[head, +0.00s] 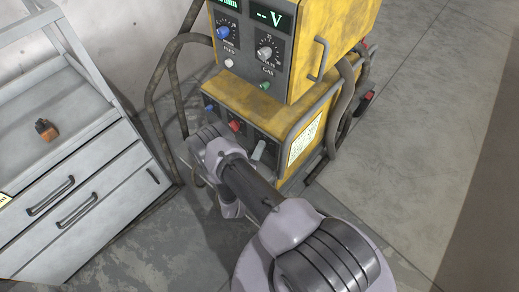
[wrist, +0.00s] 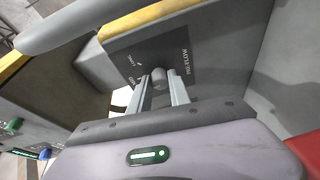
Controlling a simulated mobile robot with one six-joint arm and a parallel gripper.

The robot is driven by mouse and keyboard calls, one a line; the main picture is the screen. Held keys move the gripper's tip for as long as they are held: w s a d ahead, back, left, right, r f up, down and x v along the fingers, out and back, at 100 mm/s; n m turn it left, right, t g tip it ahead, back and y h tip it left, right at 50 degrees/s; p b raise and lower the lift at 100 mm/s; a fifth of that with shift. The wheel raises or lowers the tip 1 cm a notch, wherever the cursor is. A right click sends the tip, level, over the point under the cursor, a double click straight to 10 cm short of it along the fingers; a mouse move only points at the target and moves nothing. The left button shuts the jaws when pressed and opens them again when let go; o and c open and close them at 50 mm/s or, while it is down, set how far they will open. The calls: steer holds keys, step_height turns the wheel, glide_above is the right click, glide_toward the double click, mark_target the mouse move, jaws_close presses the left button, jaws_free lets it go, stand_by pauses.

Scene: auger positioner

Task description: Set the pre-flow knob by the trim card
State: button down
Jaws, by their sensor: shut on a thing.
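The pre-flow knob (wrist: 158,75) is a small grey round knob on a dark panel (wrist: 185,52) with white lettering in the wrist view. My gripper (wrist: 159,84) is shut on it, one pale finger on each side. The lettering appears turned over, and I cannot make out the knob's pointer or exact setting. In the head view my arm hides the gripper and this knob. A white printed sheet (head: 304,141) is on the lower yellow cabinet's side. A pale card (head: 4,200) is cut off at the left edge. I cannot tell which is the trim card, and neither is readable.
The yellow welding machine (head: 305,30) has a blue knob (head: 223,32), a white knob (head: 265,53), displays and a side handle. Hoses run along both sides. A grey drawer cabinet (head: 85,170) at left bears a small orange-brown object (head: 46,129). The floor at right is clear.

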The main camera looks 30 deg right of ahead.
steer(key=c, duration=1.2)
jaws_free()
steer(key=shift+c, duration=0.2)
steer(key=p+v, duration=0.4)
steer(key=v, duration=1.3)
steer(key=shift+s, duration=0.2)
steer(key=shift+a+f, duration=0.15)
